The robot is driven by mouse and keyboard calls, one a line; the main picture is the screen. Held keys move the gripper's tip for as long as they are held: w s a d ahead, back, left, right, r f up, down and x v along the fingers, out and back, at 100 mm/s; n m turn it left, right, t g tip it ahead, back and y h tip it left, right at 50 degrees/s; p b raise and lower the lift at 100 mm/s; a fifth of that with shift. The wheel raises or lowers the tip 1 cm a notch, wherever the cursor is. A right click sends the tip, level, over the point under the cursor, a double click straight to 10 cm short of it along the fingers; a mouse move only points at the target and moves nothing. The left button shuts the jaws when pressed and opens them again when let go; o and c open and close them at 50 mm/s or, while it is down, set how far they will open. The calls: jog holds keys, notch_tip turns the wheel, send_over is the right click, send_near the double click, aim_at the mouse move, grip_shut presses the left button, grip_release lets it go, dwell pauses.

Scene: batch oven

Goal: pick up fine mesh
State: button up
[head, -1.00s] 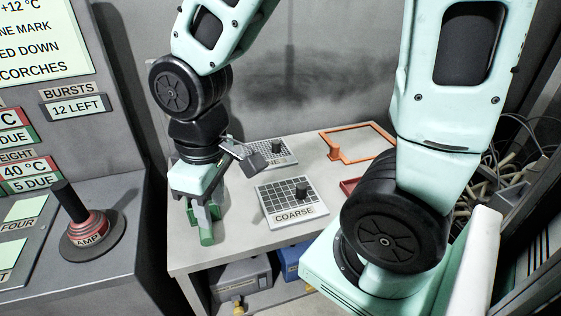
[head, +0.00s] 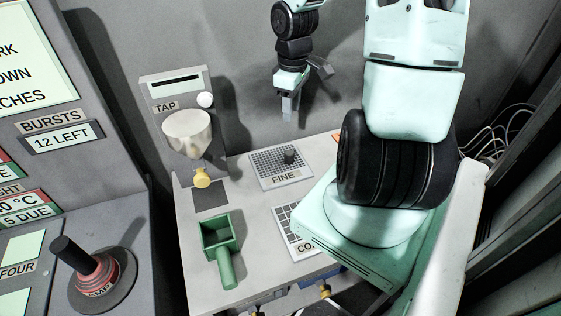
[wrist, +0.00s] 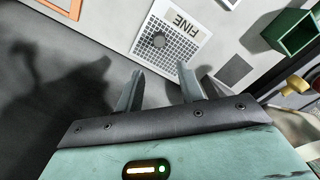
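The fine mesh (head: 268,162) is a square grey grid plate with a dark upright knob and a FINE label. It lies flat on the grey table, towards the back. In the wrist view the fine mesh (wrist: 176,52) lies beyond my fingertips, label and knob in sight. My gripper (head: 289,117) hangs in the air above and behind the plate, apart from it. In the wrist view the fingers of my gripper (wrist: 160,76) are spread with nothing between them.
The coarse mesh (head: 286,216) lies in front, partly hidden by my arm. A green box with a handle (head: 222,250) stands at the table's left. A tap with a pale funnel (head: 188,130) is at the back left.

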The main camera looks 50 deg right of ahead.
jog(key=b, duration=0.2)
send_near(289, 152)
jog(key=f, duration=0.5)
jog(key=shift+s+a+f, duration=0.1)
jog(key=shift+s+f, duration=0.1)
jog(key=shift+w+f+b, duration=0.2)
jog(key=shift+f+b, duration=0.2)
jog(key=shift+f, duration=2.3)
grip_shut()
